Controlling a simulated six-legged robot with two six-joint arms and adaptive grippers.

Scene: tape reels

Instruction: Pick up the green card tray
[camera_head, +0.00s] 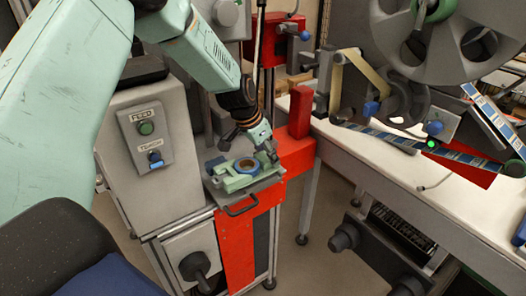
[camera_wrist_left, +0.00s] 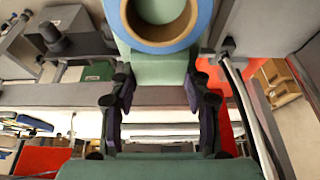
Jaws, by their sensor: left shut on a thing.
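The green card tray (camera_head: 234,184) is low in the middle of the head view, above a grey ledge with a black handle. A blue-rimmed tape roll (camera_head: 248,165) with a tan core lies on it. In the left wrist view the tray (camera_wrist_left: 150,72) shows at the top, partly covered by the roll (camera_wrist_left: 162,38). My left gripper (camera_head: 269,154) comes down at the tray's right side and is shut on it. Its dark fingers (camera_wrist_left: 160,92) lie on either side of the tray's near end. The exact contact is hard to see. My right gripper is in neither view.
A grey cabinet with a FEED button panel (camera_head: 146,137) stands left of the tray. A red post (camera_head: 300,112) stands close on the right. Farther right is a white bench (camera_head: 455,205) with reels and tape. Floor shows between cabinet and bench.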

